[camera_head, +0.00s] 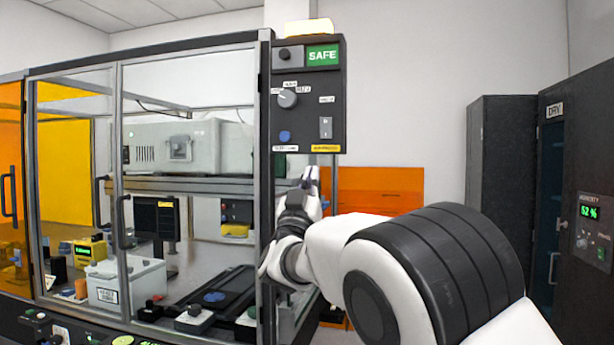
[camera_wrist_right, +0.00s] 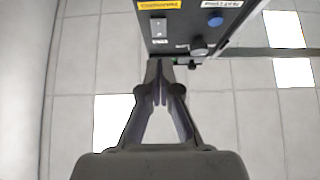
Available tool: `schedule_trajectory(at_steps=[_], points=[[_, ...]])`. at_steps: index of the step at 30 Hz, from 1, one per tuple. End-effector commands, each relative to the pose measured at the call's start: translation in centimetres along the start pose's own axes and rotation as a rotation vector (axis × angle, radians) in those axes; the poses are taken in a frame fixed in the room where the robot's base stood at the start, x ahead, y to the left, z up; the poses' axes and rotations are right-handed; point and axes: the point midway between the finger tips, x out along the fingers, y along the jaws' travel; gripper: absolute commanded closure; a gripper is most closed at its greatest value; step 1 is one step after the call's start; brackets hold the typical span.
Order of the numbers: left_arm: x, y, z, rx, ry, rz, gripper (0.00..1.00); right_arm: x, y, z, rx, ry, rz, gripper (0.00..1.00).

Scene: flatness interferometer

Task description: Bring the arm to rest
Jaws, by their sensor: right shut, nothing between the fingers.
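My right arm comes in from the lower right in the head view, a white arm with a black banded joint. Its gripper (camera_head: 309,180) points up just below the black control panel (camera_head: 337,82). In the right wrist view the two fingers of the gripper (camera_wrist_right: 161,72) are together at the tips, with nothing between them. The panel also shows there, upside down (camera_wrist_right: 182,25), beyond the fingertips. I cannot tell whether the tips touch it. My left gripper is in neither view.
The panel has a green SAFE display (camera_head: 322,55), a rotary knob (camera_head: 288,98), a blue button (camera_head: 285,135) and a switch (camera_head: 325,127). A glazed enclosure (camera_head: 118,150) stands left. A dark cabinet (camera_head: 585,190) stands right. An orange panel (camera_head: 378,190) is behind my arm.

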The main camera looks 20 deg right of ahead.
Motion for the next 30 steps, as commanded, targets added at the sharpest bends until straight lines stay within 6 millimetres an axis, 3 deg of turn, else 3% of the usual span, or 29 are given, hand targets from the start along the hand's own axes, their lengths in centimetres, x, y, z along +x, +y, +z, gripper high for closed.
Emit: schedule_trajectory(at_steps=[11,14,17,20,24,26,30], points=[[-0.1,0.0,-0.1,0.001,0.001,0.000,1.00,0.0,0.0,0.0,0.000,-0.001,0.000,1.00],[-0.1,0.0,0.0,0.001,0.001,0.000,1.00,-0.3,-0.3,1.4,-0.009,-0.017,-0.006,1.00],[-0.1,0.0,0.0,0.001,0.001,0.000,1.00,-1.4,-0.6,6.0,-0.034,-0.076,-0.016,1.00],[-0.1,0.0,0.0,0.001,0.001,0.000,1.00,-3.9,-0.3,13.6,-0.088,-0.183,-0.033,1.00],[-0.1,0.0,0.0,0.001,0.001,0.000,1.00,-10.2,1.2,24.9,-0.206,-0.362,-0.102,1.00],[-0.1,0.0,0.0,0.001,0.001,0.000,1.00,-13.5,2.0,29.3,-0.255,-0.444,-0.145,1.00],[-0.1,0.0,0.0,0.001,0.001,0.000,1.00,-22.5,4.7,38.1,-0.345,-0.650,-0.258,1.00]])
